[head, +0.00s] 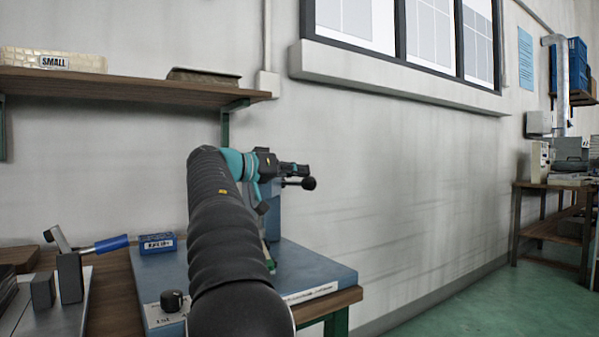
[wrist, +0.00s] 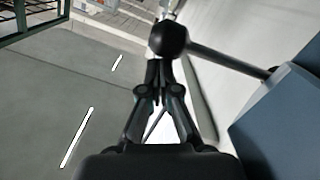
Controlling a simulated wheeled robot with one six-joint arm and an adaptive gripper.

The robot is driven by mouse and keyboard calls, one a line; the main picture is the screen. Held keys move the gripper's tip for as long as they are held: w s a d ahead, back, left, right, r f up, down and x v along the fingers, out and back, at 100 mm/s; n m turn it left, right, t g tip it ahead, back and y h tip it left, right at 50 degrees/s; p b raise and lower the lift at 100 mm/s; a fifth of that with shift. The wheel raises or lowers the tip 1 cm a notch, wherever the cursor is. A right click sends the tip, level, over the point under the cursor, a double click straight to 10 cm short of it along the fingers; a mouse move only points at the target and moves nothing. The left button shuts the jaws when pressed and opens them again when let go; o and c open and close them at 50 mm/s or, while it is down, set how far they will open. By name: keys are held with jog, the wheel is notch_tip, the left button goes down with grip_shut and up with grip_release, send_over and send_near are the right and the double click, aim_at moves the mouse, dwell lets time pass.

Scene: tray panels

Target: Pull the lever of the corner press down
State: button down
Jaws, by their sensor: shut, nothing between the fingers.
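The corner press (head: 273,208) is a blue-grey upright body at the bench's right end, partly hidden behind my arm. Its side shows at the right of the wrist view (wrist: 285,120). Its lever is a thin rod (wrist: 228,61) with a round black knob (head: 309,183), sticking out sideways and roughly level. My gripper (head: 304,170) is shut and empty, just above the knob in the head view. In the wrist view the knob (wrist: 168,38) lies right at the tips of my gripper (wrist: 158,64). I cannot tell whether they touch.
A blue panel (head: 318,272) covers the bench end, with a black dial (head: 172,300) and a blue box (head: 158,243). A blue-handled lever (head: 105,244) stands at the left. A shelf (head: 130,86) hangs above. Open floor lies to the right.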

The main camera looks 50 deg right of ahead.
dwell(0.6)
jog(key=w+a+r+p, duration=0.4)
jog(key=a, duration=0.5)
jog(key=shift+a+r, duration=0.4)
dwell(0.4)
